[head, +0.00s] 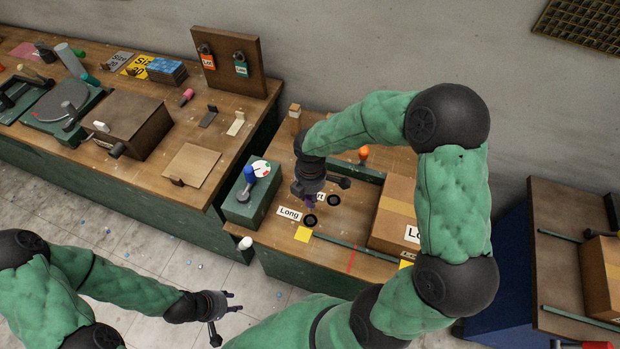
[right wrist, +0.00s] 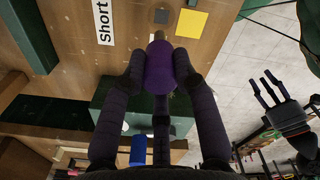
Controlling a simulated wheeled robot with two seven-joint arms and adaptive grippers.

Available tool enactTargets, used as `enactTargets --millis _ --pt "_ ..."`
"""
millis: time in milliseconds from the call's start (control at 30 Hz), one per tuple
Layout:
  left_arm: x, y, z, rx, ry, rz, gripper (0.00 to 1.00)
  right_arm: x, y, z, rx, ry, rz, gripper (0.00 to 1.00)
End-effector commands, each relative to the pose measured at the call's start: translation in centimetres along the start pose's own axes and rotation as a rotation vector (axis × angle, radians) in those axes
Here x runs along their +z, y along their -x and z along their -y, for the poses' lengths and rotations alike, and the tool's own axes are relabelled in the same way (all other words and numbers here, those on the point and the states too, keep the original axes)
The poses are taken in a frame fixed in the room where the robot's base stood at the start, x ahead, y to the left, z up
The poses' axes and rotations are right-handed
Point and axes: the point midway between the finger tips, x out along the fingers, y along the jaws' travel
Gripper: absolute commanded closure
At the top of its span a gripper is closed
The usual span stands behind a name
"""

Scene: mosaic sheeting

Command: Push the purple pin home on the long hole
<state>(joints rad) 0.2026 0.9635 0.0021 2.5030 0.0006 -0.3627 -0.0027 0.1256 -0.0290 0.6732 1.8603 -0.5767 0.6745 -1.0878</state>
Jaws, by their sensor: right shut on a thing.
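My right gripper (head: 312,200) is shut on the purple pin (right wrist: 160,65). In the head view the gripper is just behind the long hole (head: 310,220), a dark ring beside the "Long" label (head: 289,213). The ring looks uncovered. The short hole (head: 333,200) is to its right. In the wrist view the "Short" label (right wrist: 104,22) is left of the pin. My left gripper (head: 228,301) is open and empty, away from the bench.
A green box with a blue knob and dial (head: 252,192) stands left of the holes. A cardboard box (head: 395,215) stands to the right. Yellow squares (head: 302,234) and a green rail (head: 350,247) lie near the front. The left bench (head: 150,195) holds tools.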

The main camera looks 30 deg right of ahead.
Motion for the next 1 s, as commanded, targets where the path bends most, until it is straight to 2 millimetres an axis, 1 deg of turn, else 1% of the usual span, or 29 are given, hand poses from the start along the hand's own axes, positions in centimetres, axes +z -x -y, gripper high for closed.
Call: enactTargets --millis 100,367,533,1000 --pt "0.1 0.0 0.0 0.0 0.0 0.002 0.6 -0.1 0.0 0.3 -0.001 0.002 -0.001 1.0" --pt "0.1 0.0 0.0 0.0 0.0 0.002 0.6 -0.1 0.0 0.2 0.0 0.002 0.0 1.0" --pt "0.1 0.5 -0.2 0.0 0.0 0.001 0.6 -0.1 0.1 0.2 -0.001 0.006 -0.001 1.0" --pt "0.0 -2.2 0.8 0.0 0.0 0.001 0.6 -0.1 -3.7 0.2 -0.001 0.006 0.0 1.0"
